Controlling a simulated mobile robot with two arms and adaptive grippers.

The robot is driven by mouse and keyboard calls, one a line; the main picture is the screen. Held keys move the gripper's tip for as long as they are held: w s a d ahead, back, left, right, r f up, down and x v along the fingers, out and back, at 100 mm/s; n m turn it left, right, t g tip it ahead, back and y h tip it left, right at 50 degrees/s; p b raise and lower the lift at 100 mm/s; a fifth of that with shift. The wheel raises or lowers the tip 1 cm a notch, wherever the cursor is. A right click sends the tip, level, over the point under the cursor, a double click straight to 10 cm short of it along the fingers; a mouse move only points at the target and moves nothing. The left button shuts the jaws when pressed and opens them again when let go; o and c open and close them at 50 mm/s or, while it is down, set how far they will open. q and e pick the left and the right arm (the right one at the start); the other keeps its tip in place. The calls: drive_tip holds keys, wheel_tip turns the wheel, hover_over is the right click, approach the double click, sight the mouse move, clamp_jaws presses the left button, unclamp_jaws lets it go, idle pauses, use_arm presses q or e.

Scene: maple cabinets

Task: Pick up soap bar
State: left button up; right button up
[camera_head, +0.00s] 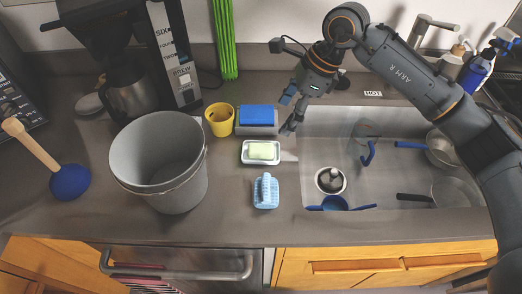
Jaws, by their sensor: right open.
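The soap bar (262,151) is pale green and lies in a white soap dish (247,160) on the counter, left of the sink. My right gripper (289,113) is open and empty, above and to the right of the soap, near the sink's back left corner. It is apart from the soap. My right arm comes in from the right across the back of the sink. My left gripper is not in view.
A blue sponge (257,114) and a yellow cup (219,120) stand behind the dish. A light blue brush (266,191) lies in front of it. A grey bucket (190,190) stands left. The sink (390,165) holds several utensils and pans.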

drive_tip(key=p, duration=0.2)
hover_over(262, 148)
drive_tip(key=d, duration=0.2)
drive_tip(key=f, duration=0.7)
drive_tip(key=shift+s+d+f, duration=0.1)
drive_tip(key=shift+s+f, duration=0.05)
drive_tip(key=shift+s, duration=0.05)
drive_tip(key=shift+w+a+f+p, duration=0.1)
drive_tip(key=shift+a+f+p, duration=0.1)
drive_tip(key=shift+f+p, duration=0.3)
drive_tip(key=p+x, duration=0.1)
drive_tip(key=x, duration=0.2)
drive_tip(key=shift+a+f+p, duration=0.1)
drive_tip(key=shift+f+p, duration=0.15)
drive_tip(key=shift+p, duration=0.15)
drive_tip(key=shift+a+f, duration=0.15)
drive_tip(key=shift+f, duration=0.3)
drive_tip(key=shift+w, duration=0.1)
drive_tip(key=c, duration=1.1)
drive_tip(key=shift+o, duration=0.2)
drive_tip(key=shift+r, duration=0.1)
